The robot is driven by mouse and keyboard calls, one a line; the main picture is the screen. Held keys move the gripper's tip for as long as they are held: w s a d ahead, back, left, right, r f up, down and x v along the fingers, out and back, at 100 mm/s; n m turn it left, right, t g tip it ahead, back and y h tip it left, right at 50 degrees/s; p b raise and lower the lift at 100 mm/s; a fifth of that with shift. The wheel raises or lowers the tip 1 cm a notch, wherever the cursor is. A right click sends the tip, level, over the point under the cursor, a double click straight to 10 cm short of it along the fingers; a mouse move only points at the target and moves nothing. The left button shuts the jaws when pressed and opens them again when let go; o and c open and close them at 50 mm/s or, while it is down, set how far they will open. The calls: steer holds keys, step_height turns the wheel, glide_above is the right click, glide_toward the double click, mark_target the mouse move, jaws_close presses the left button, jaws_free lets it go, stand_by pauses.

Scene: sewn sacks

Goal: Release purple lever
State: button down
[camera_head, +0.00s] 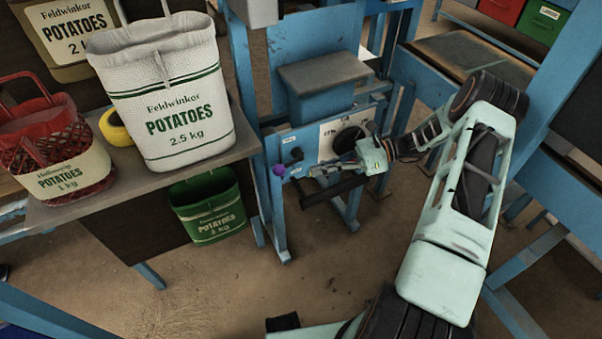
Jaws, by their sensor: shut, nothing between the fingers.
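The purple lever knob (278,170) shows at the left side of the blue machine (318,95), low on its front. My gripper (316,171) is in front of the machine's panel, just right of the purple knob and pointing left toward it. Its fingers look closed, with nothing visible between them. A small gap seems to separate the fingertips from the knob. Part of the lever's shaft is hard to make out at this size.
A table (225,152) at left holds a white potato sack (165,95), a red net sack (50,150) and a yellow tape roll (115,127). A green sack (208,206) hangs below its edge. A dark bar (333,190) juts out under my gripper. Open floor lies in front.

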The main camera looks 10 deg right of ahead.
steer(key=v, duration=0.4)
stand_by(0.5)
